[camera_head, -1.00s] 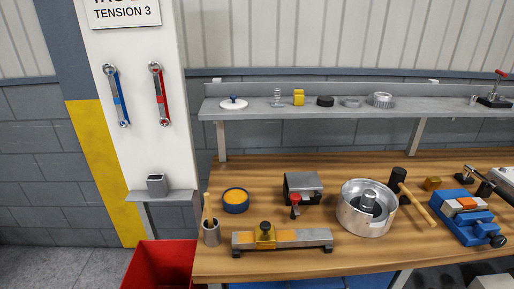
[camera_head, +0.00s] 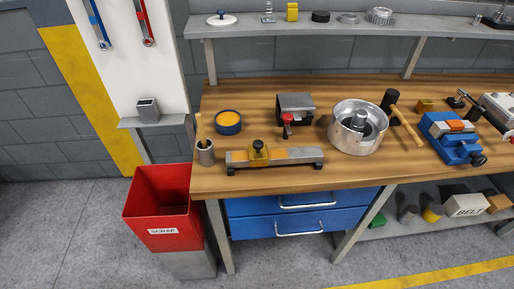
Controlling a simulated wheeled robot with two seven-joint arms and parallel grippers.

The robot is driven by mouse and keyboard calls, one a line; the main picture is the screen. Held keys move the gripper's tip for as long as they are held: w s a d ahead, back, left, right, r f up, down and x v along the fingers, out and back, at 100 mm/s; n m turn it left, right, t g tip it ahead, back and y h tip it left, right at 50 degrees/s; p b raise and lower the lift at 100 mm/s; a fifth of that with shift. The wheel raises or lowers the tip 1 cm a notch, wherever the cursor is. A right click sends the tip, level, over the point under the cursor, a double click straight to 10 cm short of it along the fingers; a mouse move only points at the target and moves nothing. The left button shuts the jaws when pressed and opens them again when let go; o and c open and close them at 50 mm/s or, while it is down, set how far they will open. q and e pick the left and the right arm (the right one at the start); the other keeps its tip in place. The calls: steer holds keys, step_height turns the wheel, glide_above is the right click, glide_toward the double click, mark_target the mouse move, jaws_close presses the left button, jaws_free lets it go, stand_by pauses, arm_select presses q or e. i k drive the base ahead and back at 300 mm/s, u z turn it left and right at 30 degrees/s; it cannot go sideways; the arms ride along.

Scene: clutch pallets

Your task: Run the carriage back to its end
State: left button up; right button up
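The carriage (camera_head: 258,152) is a yellow block with a dark knob on top. It sits on a grey rail (camera_head: 293,156) near the front edge of the workbench, left of the rail's middle. An orange-yellow strip shows along the rail beside the carriage. The rail lies roughly left to right and has dark feet near its ends. Neither of my grippers shows in the head view, and nothing touches the carriage.
A grey cup with a wooden handle (camera_head: 205,152) stands just left of the rail. Behind are a blue tin (camera_head: 228,122), a grey block device (camera_head: 295,107) and a metal drum (camera_head: 358,128). A red scrap bin (camera_head: 162,205) stands left of the bench. Blue drawers (camera_head: 290,212) are below.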

mark_target(258, 152)
steer(key=z, duration=0.4)
steer(key=k, duration=1)
steer(key=u, duration=0.6)
steer(key=i, duration=1.2)
steer(key=z, duration=0.2)
